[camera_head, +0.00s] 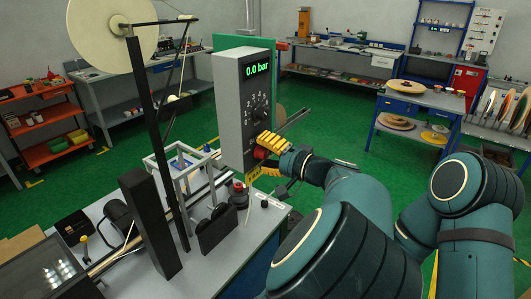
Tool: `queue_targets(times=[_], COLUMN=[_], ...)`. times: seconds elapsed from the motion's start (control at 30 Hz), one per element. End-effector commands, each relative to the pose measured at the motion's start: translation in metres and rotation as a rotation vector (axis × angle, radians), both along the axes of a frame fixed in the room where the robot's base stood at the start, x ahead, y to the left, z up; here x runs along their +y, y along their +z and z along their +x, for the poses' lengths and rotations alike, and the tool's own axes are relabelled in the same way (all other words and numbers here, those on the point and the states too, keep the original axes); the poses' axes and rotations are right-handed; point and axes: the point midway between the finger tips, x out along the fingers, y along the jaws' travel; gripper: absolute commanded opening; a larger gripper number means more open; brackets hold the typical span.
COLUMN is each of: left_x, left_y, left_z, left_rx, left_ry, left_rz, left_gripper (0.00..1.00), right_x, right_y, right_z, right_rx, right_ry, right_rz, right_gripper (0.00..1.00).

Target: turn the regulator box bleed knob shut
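The grey regulator box (231,104) stands upright at the middle of the camera_head view. Its green display reads 0.0 bar. A black dial knob (259,112) with a ring of numbers is on its front face. A red knob (261,153) sits low on that face, partly hidden by my gripper. My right gripper is out of view.
The box is above a grey workbench (235,262) holding a black post (150,222), a red-topped part (238,190) and a white frame. A large cream reel (112,30) hangs at upper left. Green floor is open behind, towards other benches.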

Motion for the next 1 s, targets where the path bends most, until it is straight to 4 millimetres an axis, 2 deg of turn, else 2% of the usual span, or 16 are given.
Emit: queue_targets(times=[0.23, 0.6, 0.77, 1.0], left_x=[-0.009, -0.052, -0.060, -0.061], left_y=[0.000, 0.003, 0.004, 0.004], left_z=[-0.006, -0.037, -0.043, -0.044], left_rx=[0.001, 0.000, 0.000, 0.000], left_ry=[-0.002, -0.002, 0.000, 0.000], left_rz=[0.000, 0.000, 0.000, 0.000], left_gripper=[0.63, 0.63, 0.63, 0.63], right_x=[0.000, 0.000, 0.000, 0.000], right_y=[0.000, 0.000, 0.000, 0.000], right_z=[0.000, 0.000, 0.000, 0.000], right_rx=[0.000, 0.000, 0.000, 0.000], right_ry=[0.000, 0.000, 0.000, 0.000], right_rz=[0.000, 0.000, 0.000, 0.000], right_gripper=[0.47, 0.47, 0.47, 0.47])
